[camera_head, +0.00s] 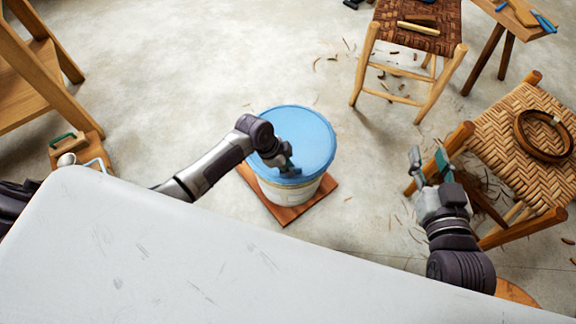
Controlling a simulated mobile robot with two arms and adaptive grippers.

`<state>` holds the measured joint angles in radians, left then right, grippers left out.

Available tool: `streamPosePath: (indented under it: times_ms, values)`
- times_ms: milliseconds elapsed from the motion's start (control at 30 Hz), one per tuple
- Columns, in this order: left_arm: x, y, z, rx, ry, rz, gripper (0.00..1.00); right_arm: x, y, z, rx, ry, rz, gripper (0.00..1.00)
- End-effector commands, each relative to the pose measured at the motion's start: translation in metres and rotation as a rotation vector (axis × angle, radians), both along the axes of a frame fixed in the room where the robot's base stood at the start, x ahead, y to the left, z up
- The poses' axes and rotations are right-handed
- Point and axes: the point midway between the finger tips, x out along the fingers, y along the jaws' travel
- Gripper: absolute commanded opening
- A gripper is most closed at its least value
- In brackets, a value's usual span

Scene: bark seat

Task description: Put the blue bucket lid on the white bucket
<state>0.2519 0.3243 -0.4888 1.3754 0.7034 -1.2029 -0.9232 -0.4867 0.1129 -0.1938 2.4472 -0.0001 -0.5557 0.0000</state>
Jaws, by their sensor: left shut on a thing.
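The blue bucket lid (310,134) is over the top of the white bucket (288,194) in the head view and covers its opening. I cannot tell whether it is fully pressed down. The bucket stands upright on a square reddish-brown board (326,188) on the floor. My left gripper (288,170) is at the lid's near edge and shut on the lid; its fingertips are partly hidden. My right gripper (428,165) is to the right of the bucket, apart from it, with its fingers spread and nothing between them.
A large pale surface (200,255) fills the foreground. A woven seat (500,150) with a brown ring (530,146) stands at right, near my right gripper. A stool (420,25) stands behind. Bark scraps litter the floor. Clear floor (200,80) lies left of the bucket.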

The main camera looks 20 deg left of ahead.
Motion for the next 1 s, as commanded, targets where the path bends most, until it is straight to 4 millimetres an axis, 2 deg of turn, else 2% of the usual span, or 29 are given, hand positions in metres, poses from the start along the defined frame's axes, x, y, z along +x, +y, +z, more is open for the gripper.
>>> streamPosePath:
  times_ms: [1000]
  values:
    - [0.000,0.000,-0.006,0.000,-0.001,0.000,0.00,0.004,0.004,0.015,0.023,-0.085,0.005,0.40]
